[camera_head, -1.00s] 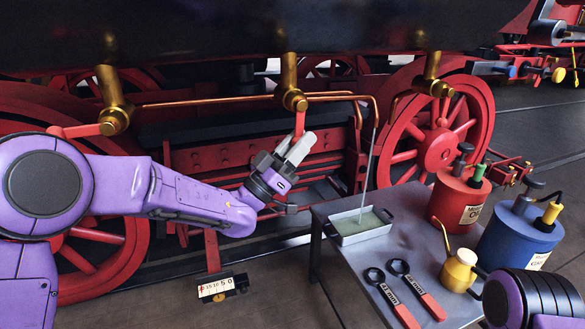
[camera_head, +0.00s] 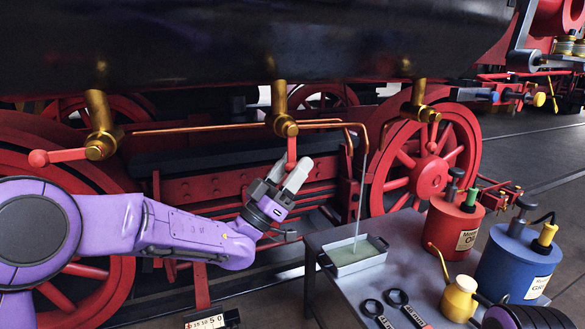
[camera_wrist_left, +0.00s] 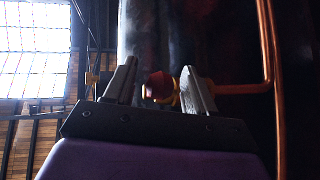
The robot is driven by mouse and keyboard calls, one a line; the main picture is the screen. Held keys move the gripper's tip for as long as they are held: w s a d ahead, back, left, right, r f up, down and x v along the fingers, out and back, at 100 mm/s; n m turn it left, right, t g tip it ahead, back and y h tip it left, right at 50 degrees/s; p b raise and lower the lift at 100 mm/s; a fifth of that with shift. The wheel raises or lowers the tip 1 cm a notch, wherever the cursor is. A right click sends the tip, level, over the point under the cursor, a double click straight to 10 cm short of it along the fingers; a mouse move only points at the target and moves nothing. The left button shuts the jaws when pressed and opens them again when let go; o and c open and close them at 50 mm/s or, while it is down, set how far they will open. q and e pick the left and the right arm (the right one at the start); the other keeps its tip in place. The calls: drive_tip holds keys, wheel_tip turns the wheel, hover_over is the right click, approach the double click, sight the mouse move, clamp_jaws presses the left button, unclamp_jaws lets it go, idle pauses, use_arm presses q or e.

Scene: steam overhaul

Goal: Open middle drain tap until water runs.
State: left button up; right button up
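The brass middle drain tap (camera_head: 284,122) hangs under the black boiler, and its red handle (camera_head: 291,150) points down. My left gripper (camera_head: 295,174) is just below the tap, with its pale fingers at the handle's lower end. In the left wrist view the two fingers (camera_wrist_left: 158,86) stand apart, with the red handle end (camera_wrist_left: 157,84) between them and gaps showing. A copper pipe (camera_head: 330,122) runs right from the tap and bends down. A thin pale stream (camera_head: 358,205) falls from the pipe's end into a metal tray (camera_head: 345,268) holding greenish liquid. My right gripper is out of view.
Brass taps with red parts stand left (camera_head: 101,140) and right (camera_head: 420,108). A grey table (camera_head: 410,250) at right carries the tray, a red can (camera_head: 452,220), a blue can (camera_head: 515,258), a brass oiler (camera_head: 459,298) and two wrenches. Red wheels stand behind.

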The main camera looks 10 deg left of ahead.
use_arm(q)
drive_tip(key=b+v, duration=0.3)
drive_tip(key=v, duration=0.7)
drive_tip(key=shift+s+a+f, duration=0.15)
drive_tip(key=shift+f, duration=0.05)
